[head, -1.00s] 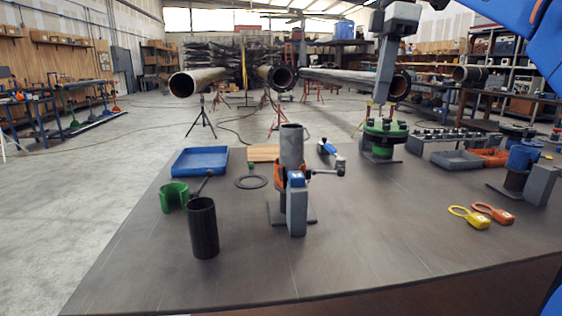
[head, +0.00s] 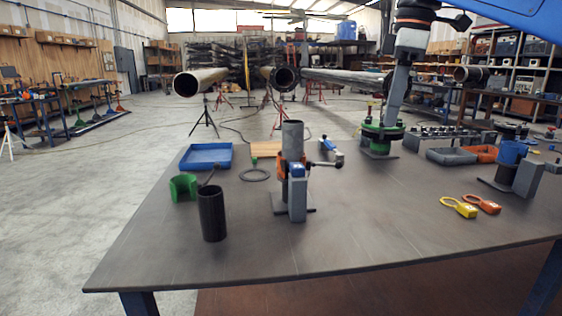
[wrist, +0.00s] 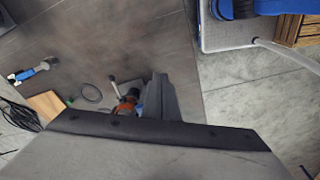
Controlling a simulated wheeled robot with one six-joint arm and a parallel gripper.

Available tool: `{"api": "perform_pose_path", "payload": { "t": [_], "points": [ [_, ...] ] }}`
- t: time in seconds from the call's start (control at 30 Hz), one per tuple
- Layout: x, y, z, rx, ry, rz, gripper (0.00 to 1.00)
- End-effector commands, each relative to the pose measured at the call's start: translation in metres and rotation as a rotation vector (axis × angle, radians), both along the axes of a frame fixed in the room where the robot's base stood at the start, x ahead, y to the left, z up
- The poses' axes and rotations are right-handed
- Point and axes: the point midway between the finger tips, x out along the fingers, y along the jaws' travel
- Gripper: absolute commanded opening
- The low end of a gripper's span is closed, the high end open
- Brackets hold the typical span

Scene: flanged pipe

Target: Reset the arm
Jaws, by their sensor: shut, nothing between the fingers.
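My gripper (head: 388,112) hangs from my arm at the right of the head view, its grey fingers pointing down and closed together. Its tip overlaps the green flange (head: 378,143) on a stand in the picture; I cannot tell whether they touch. Nothing shows held in it. In the wrist view, the grey fingers (wrist: 162,98) reach over the table, with the orange clamp (wrist: 124,107) close beside them in the picture. A large grey part of my own wrist hides the lower part of that view.
On the table (head: 330,240) stand a black tube (head: 212,215), a green half-shell (head: 184,187), a clamped grey pipe (head: 293,140) and a blue tray (head: 206,156). Yellow (head: 459,207) and orange (head: 482,204) tags lie right. The front middle of the table is clear.

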Motion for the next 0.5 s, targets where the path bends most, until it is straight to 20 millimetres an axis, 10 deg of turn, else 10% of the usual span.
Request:
{"api": "perform_pose_path", "payload": {
  "t": [0.5],
  "points": [
    [-0.076, -0.036, -0.148, 0.055, -0.107, -0.572, 0.00]
  ]
}}
